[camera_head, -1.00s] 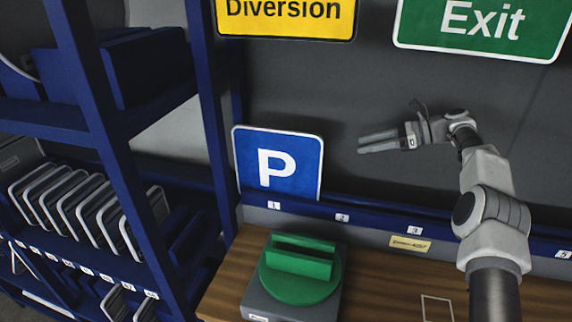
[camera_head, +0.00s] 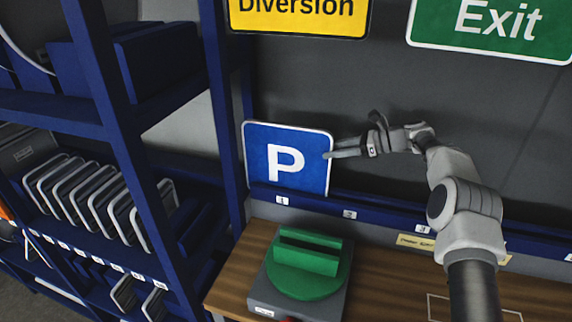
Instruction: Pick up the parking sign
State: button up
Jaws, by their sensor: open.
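The parking sign (camera_head: 287,160) is a blue square panel with a white P and a white edge. It stands upright at slot 1 of the blue rail, against the dark back wall. My gripper (camera_head: 328,154) comes in from the right, with its fingers pointing left at the sign's right edge. The fingertips overlap that edge in the picture. I cannot tell whether they touch it or are in front of it. The jaws are open, and I see nothing held in them.
A green slotted turntable on a grey base (camera_head: 304,265) stands on the wooden bench (camera_head: 390,285) below the sign. A blue shelf rack (camera_head: 115,110) with several panels is at left. A yellow Diversion sign (camera_head: 300,15) and a green Exit sign (camera_head: 495,28) hang above.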

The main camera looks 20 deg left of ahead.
aim_at(319, 153)
jog(key=x, duration=0.2)
jog(key=p+x, duration=0.1)
jog(key=x, duration=0.1)
jog(key=shift+s+r, duration=0.1)
jog(key=shift+s, duration=0.15)
jog(key=shift+a, duration=0.3)
grip_shut()
dwell(0.7)
jog(key=shift+w, duration=0.1)
